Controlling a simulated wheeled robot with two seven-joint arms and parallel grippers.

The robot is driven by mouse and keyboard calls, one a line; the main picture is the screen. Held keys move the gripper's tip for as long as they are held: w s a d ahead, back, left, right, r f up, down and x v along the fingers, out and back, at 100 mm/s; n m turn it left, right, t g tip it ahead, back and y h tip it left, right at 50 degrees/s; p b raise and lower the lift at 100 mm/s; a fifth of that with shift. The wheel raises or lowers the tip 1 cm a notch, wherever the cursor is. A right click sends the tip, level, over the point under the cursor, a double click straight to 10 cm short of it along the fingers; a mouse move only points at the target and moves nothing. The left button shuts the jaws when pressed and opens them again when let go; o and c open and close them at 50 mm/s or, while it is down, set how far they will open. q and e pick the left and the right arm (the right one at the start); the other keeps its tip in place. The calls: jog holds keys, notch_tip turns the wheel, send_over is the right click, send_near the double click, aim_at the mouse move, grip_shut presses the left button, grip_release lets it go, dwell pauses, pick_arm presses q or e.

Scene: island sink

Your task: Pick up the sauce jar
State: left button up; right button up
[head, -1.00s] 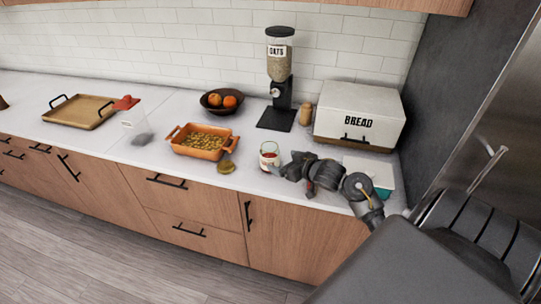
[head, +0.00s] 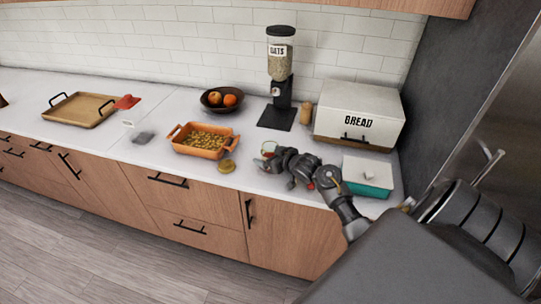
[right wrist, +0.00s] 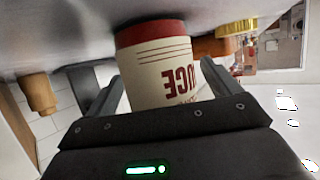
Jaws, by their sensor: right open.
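The sauce jar (head: 268,147) stands on the white counter, mostly hidden in the head view by my right gripper (head: 263,161). In the right wrist view the jar (right wrist: 165,75) shows a cream label with red lettering and a dark red band. It appears upside down there, between the two fingers of my right gripper (right wrist: 155,85). The fingers are open on either side of it, and I cannot tell whether either touches it. My left gripper is out of view.
A gold lid (head: 227,166) lies left of the jar, near the front edge. An orange baking dish (head: 203,152) is behind it. A teal-and-white butter dish (head: 367,176), a bread box (head: 358,115) and an oats dispenser (head: 279,85) stand to the right and back.

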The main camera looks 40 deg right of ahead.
jog(key=c, duration=1.3)
jog(key=shift+r, duration=0.1)
